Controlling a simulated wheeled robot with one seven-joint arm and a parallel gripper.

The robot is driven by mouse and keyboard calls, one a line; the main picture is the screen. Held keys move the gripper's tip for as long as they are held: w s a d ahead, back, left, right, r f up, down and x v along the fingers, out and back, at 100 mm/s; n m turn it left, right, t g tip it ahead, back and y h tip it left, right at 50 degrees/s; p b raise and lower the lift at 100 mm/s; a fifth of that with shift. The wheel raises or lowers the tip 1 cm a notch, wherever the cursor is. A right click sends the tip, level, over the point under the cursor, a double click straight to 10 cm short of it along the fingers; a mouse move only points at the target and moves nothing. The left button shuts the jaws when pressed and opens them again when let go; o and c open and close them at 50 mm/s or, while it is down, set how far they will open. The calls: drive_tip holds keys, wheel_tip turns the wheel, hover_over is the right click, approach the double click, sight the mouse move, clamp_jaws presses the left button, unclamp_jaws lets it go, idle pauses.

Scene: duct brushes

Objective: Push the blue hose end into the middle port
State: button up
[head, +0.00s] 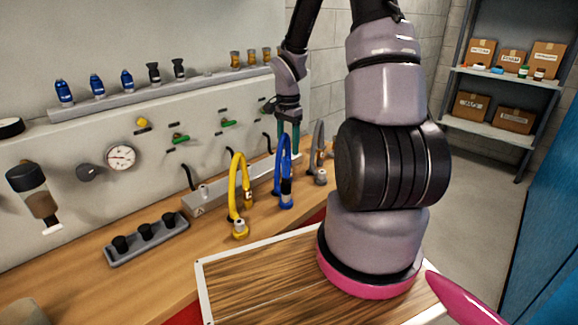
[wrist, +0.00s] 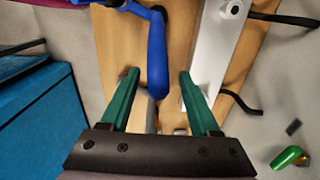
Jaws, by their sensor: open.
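The blue hose (head: 283,170) stands in an arch on the wooden bench, its collared lower end (head: 286,199) near the bench top. My gripper (head: 288,150) is at the top of the arch, pointing down, with green fingers apart. In the wrist view my gripper (wrist: 159,74) is open and the blue hose (wrist: 157,50) shows between the fingertips, with a gap on both sides. The silver manifold bar (head: 212,194) lies behind the hoses; in the wrist view the bar (wrist: 212,65) shows one round port (wrist: 233,8). My fingers and the hoses hide part of it.
A yellow hose (head: 235,190) stands left of the blue one and a grey hose (head: 317,155) right of it. A grey rack (head: 150,245) with three black fittings sits at the front left. Gauge (head: 120,157) and green valves (head: 181,138) are on the wall panel.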

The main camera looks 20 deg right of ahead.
sight(288, 165)
drive_tip(key=shift+f, duration=4.5)
clamp_jaws()
drive_tip(key=shift+r, duration=0.1)
drive_tip(key=shift+r, duration=2.9)
